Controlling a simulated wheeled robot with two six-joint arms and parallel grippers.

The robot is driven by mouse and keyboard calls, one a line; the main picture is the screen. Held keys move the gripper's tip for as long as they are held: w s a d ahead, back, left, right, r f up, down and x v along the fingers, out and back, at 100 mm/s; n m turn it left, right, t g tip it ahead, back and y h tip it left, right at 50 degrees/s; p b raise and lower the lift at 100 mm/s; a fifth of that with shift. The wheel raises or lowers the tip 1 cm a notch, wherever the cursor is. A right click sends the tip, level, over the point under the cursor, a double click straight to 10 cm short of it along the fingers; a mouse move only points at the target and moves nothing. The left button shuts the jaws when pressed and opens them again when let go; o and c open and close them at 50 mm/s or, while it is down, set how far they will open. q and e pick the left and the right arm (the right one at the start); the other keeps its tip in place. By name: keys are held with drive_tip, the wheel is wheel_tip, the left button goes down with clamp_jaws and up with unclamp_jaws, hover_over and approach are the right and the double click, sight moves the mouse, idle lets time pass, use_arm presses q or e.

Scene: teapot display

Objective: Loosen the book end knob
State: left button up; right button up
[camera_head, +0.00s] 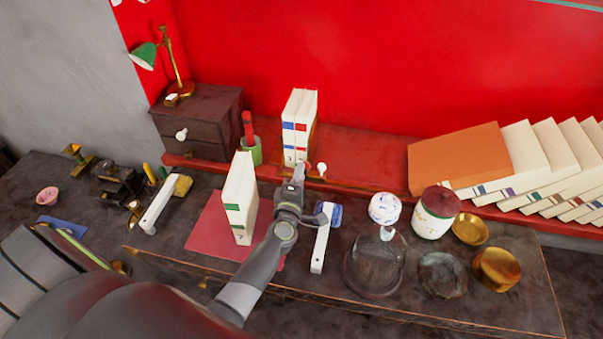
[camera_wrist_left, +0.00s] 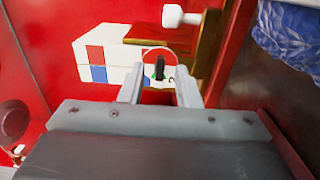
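The book end (camera_wrist_left: 207,45) is brass and stands against a pair of white books (camera_head: 297,115) with red and blue labels on the back shelf. Its white knob (camera_head: 322,168) faces out at the right of the books; in the left wrist view the knob (camera_wrist_left: 173,16) is at the top, beyond and right of the fingers. My left gripper (camera_head: 298,173) is in front of the books. My right gripper is out of view.
A white book (camera_head: 239,200) stands upright on a red mat left of my arm. A glass dome (camera_head: 374,265), lidded jar (camera_head: 435,213) and brass bowls are at right. A green cup (camera_head: 252,150) stands left of the books. Leaning books (camera_head: 535,150) fill the right shelf.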

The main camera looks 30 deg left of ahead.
use_arm(q)
drive_tip(key=shift+s, duration=0.1)
drive_tip(key=shift+c, duration=0.8)
drive_tip(key=c, duration=0.5)
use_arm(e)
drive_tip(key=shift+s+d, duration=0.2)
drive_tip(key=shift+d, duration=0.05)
